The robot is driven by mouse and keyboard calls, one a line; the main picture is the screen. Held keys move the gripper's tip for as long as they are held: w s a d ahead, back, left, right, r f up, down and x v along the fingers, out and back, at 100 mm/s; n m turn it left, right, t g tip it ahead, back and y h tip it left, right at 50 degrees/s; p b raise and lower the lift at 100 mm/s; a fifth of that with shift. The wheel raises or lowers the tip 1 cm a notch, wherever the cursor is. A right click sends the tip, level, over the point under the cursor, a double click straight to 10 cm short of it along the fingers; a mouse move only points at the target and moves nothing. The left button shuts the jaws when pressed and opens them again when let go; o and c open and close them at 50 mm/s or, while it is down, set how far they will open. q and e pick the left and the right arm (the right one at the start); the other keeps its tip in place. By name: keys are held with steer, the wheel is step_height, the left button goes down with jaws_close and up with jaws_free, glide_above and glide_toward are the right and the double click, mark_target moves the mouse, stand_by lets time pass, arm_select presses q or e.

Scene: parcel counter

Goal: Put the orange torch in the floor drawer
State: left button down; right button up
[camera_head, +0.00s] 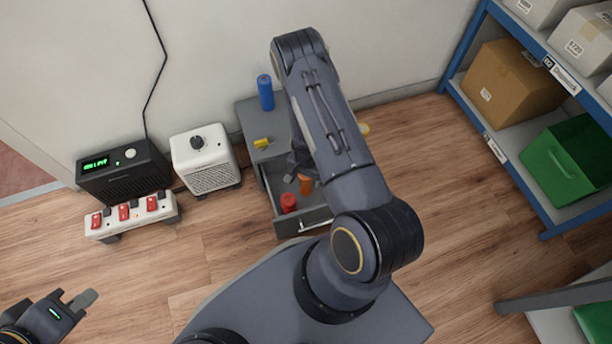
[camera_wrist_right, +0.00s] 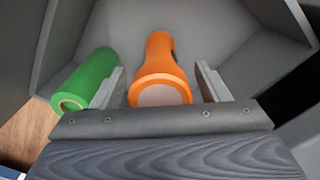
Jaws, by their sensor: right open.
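The floor drawer (camera_head: 303,220) is pulled out of a low grey cabinet (camera_head: 248,118). The orange torch (camera_wrist_right: 160,72) lies between grey walls in the right wrist view, its wide end towards me. An orange piece, seemingly this torch, shows in the drawer in the head view (camera_head: 305,184). My right gripper (camera_head: 297,168) reaches down at the drawer, partly hidden by its arm. In the wrist view its open fingers (camera_wrist_right: 163,88) stand on either side of the torch, with nothing clamped. My left gripper (camera_head: 74,298) is at the lower left, far from the drawer; its opening is unclear.
A green cylinder (camera_wrist_right: 88,80) lies just left of the torch, outside the left finger. A red object (camera_head: 288,202) sits near the drawer front. A blue cylinder (camera_head: 265,92) and a yellow object (camera_head: 262,143) are on the cabinet. A shelf rack (camera_head: 517,172) stands right.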

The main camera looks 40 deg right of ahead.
step_height(320, 180, up, 12)
steer(key=p, duration=0.5)
steer(key=shift+r, duration=0.1)
steer(key=a+r+n+t+y, duration=0.2)
steer(key=a+r, duration=0.2)
steer(key=r, duration=1)
steer(key=a+r+n+t+y, duration=0.2)
steer(key=a+r+n, duration=0.15)
steer(key=r, duration=1.05)
steer(key=s+a+r+n, duration=0.2)
steer(key=s+r, duration=0.3)
steer(key=s, duration=0.3)
steer(key=s+a+r+n+t, duration=0.1)
steer(key=s+r+n, duration=0.3)
steer(key=s, duration=0.4)
steer(key=shift+a+r+t, duration=0.3)
steer(key=shift+a+r, duration=0.2)
steer(key=shift+r, duration=0.4)
steer(key=shift+p, duration=0.3)
